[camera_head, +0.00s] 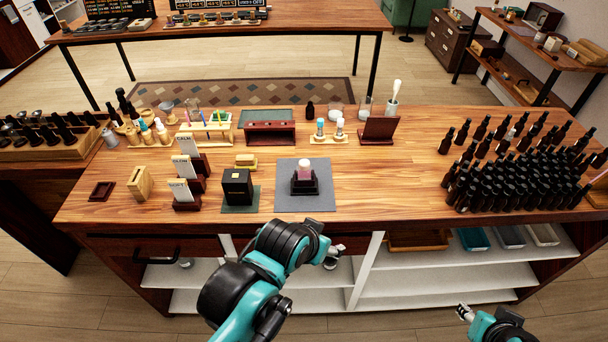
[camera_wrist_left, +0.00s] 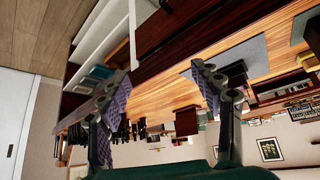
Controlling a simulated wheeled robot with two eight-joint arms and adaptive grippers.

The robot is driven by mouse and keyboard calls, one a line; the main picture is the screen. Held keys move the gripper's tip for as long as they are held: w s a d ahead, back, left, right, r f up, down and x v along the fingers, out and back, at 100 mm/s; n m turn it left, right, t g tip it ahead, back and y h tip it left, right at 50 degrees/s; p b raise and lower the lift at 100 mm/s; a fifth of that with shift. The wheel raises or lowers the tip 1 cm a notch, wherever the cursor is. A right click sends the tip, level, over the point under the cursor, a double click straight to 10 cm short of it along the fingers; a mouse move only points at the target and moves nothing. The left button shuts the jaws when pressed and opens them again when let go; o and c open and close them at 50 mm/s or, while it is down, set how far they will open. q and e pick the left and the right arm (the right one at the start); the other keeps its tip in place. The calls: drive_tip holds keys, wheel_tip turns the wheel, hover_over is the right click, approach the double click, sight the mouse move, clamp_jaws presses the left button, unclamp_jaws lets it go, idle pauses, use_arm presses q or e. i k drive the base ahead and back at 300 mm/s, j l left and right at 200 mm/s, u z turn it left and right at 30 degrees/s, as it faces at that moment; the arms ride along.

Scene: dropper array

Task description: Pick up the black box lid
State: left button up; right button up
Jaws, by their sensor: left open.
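A black box (camera_head: 237,187) with a small gold mark on its front stands upright on a green mat (camera_head: 240,208), left of the grey mat. I cannot make out a seam between its lid and its body. A black holder (camera_head: 304,186) with a pink, white-capped bottle (camera_head: 304,169) stands on the grey mat (camera_head: 321,199). My left gripper (camera_head: 333,257) is in front of the table's front edge, right of and apart from the box. Its two fingers are spread and empty in the left wrist view (camera_wrist_left: 155,97). My right gripper (camera_head: 465,313) is low at the bottom right, small in view.
Paper cards on stands (camera_head: 182,192) and a wooden block (camera_head: 138,184) stand left of the box. A small yellow-wood piece (camera_head: 246,161) lies behind it. Several dark bottles (camera_head: 500,180) crowd the right end. The tabletop right of the grey mat (camera_head: 390,185) is clear.

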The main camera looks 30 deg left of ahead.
sight(237, 184)
drive_tip(key=j+u, duration=0.1)
drive_tip(key=u, duration=1.45)
drive_tip(key=k+j, duration=0.05)
